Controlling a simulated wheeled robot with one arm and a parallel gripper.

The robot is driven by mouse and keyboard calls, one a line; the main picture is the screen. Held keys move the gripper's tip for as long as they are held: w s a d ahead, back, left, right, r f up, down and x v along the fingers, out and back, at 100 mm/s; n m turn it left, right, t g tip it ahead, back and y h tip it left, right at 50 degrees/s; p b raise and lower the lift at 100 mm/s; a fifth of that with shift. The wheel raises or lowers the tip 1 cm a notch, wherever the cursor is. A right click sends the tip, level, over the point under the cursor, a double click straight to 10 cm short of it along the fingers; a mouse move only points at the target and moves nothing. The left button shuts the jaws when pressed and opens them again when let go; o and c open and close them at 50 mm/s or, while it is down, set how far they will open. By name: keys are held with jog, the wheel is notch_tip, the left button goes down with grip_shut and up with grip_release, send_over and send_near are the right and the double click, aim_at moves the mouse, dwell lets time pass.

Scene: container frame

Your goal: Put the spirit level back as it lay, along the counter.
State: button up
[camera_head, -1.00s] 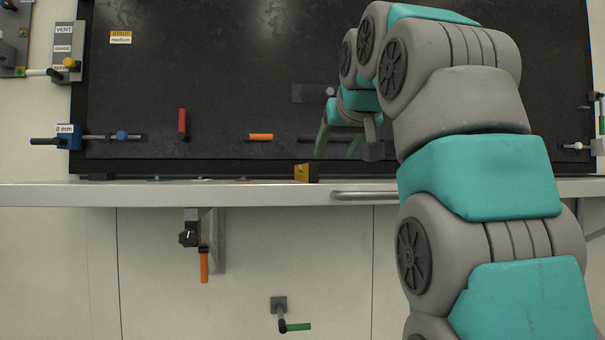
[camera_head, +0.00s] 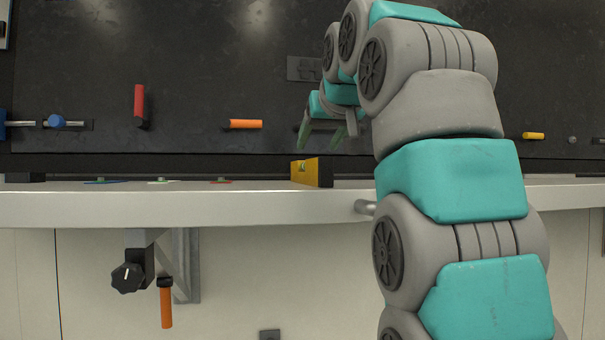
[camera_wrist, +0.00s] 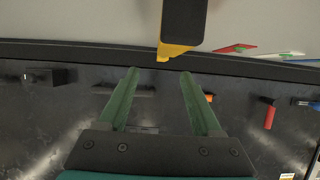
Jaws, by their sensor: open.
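The spirit level (camera_head: 311,172) is yellow with a black end and stands on the counter (camera_head: 100,204), its black end facing the front right. In the wrist view the level (camera_wrist: 183,22) shows at the top, black on top with a yellow edge, cut off by the frame. My gripper (camera_head: 317,142) is open and empty, above and just behind the level in the head view. In the wrist view its two green fingers (camera_wrist: 157,85) are spread apart and the level lies beyond their tips, not between them.
A dark panel behind the counter carries a red handle (camera_head: 139,103), an orange handle (camera_head: 245,124) and a yellow handle (camera_head: 533,135). Flat coloured pieces (camera_head: 220,181) lie on the counter left of the level.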

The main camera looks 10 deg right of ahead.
jog(key=x, duration=0.7)
jog(key=shift+w+a+f, duration=0.1)
jog(key=shift+a+f, duration=0.25)
jog(key=shift+f, duration=0.1)
grip_shut()
dwell(0.5)
